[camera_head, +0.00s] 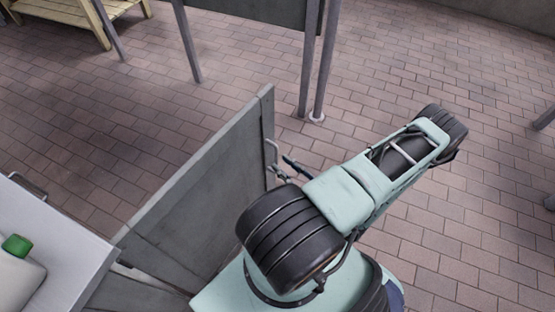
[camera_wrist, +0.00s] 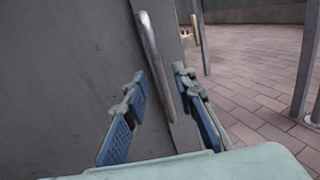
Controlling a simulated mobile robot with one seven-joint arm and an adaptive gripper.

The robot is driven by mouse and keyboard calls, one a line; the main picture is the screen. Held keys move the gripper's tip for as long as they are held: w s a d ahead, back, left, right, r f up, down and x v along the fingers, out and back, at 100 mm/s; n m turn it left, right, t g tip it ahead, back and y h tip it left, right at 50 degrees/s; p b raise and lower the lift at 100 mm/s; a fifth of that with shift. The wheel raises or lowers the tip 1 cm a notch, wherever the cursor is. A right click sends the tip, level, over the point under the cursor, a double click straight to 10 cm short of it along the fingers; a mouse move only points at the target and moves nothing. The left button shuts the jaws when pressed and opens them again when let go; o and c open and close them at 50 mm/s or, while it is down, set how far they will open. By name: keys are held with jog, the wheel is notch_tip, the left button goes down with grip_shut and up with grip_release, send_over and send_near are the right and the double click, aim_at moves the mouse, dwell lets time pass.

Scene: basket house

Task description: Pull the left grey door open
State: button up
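The grey door (camera_head: 205,185) stands swung out from the white-topped unit at the lower left in the head view. Its flat face also fills the left of the wrist view (camera_wrist: 70,60). A metal bar handle (camera_wrist: 150,50) is fixed near the door's free edge; it also shows in the head view (camera_head: 270,152). My gripper (camera_wrist: 157,75) is open, with one blue-padded finger on each side of the handle. Gaps show between the handle and both fingers. In the head view my gripper (camera_head: 287,168) is beside the handle, partly hidden by my arm.
A white counter (camera_head: 60,245) with a green-capped item (camera_head: 16,246) is at the lower left. Grey metal posts (camera_head: 318,80) stand beyond the door. A wooden bench (camera_head: 65,20) is at the top left. The brick floor (camera_head: 480,180) on the right is mostly clear.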

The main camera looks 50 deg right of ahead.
jog(key=s, duration=0.8)
jog(key=shift+s+a, duration=0.2)
